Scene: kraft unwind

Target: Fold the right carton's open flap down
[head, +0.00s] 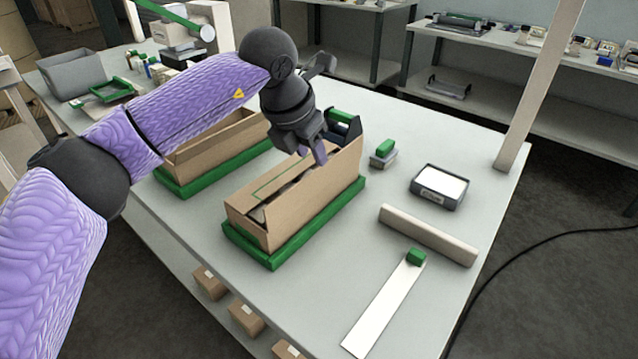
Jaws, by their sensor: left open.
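The right carton (305,208) is a brown cardboard box on a green base frame (318,223) at the middle of the table. A brown panel with a green outline (277,180) covers part of its top, with a dark gap along its near side. Cardboard at the carton's right end, likely the open flap (348,157), stands higher than the rest. My left gripper (312,152) is open and points down at the carton's top near that raised part. Whether it touches the cardboard cannot be told. The gripper hides part of the carton's far edge. My right gripper is out of view.
A second open carton (215,147) in a green frame stands left, partly behind my left arm. A tape dispenser (343,124) sits close behind the right carton. A dark tray (438,187), a long beige bar (428,235) and a white strip (383,308) lie right.

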